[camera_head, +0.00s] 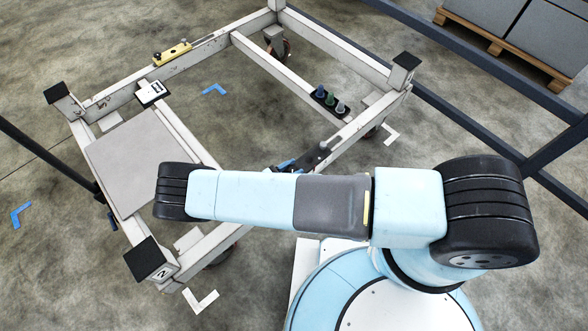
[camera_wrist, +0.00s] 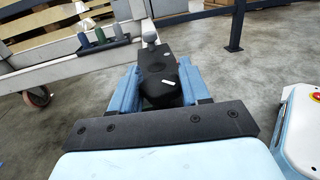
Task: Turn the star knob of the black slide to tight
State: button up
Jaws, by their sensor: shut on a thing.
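In the wrist view, the blue fingers of my gripper (camera_wrist: 157,80) stand on either side of a black part (camera_wrist: 160,62) with a small white mark on top, and are shut on it. I take this part to be the star knob of the black slide; its lobes cannot be made out. A grey round end (camera_wrist: 151,37) shows just beyond it. In the head view, the black slide (camera_head: 314,157) sits on the trolley's near right rail. A blue fingertip of my gripper (camera_head: 286,165) shows beside it; my arm hides the rest.
The pale trolley frame (camera_head: 232,235) has black-capped corners and a grey plate (camera_head: 140,160) at left. A black rack with blue, green and grey pegs (camera_head: 330,99) stands near the slide. A yellow part (camera_head: 172,53) is on the far rail. Dark railing (camera_head: 470,130) runs at right.

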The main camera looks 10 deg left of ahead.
jog(key=m+g+h, duration=0.2)
jog(key=m+g, duration=0.1)
jog(key=g, duration=0.1)
jog(key=m+g+h, duration=0.2)
jog(key=g, duration=0.2)
jog(key=shift+m, duration=0.4)
jog(key=m+g, duration=0.3)
jog(key=g, duration=0.2)
jog(key=m+g, duration=0.3)
jog(key=g, duration=0.1)
jog(key=shift+g, duration=0.4)
jog(key=m+g+y, duration=0.3)
jog(key=g, duration=0.1)
jog(key=m+g+y, duration=0.3)
jog(key=g, duration=0.1)
jog(key=shift+d+m, duration=0.1)
jog(key=shift+m, duration=0.3)
jog(key=m+g+y, duration=0.2)
jog(key=y, duration=0.1)
jog(key=m+g+y, duration=0.1)
jog(key=m+y, duration=0.2)
jog(key=y, duration=0.1)
jog(key=shift+g+y, duration=0.3)
jog(key=shift+g, duration=0.1)
jog(key=shift+m+y, duration=0.3)
jog(key=shift+m, duration=0.1)
jog(key=o, duration=1)
jog(key=shift+c, duration=0.2)
jog(key=shift+w, duration=0.15)
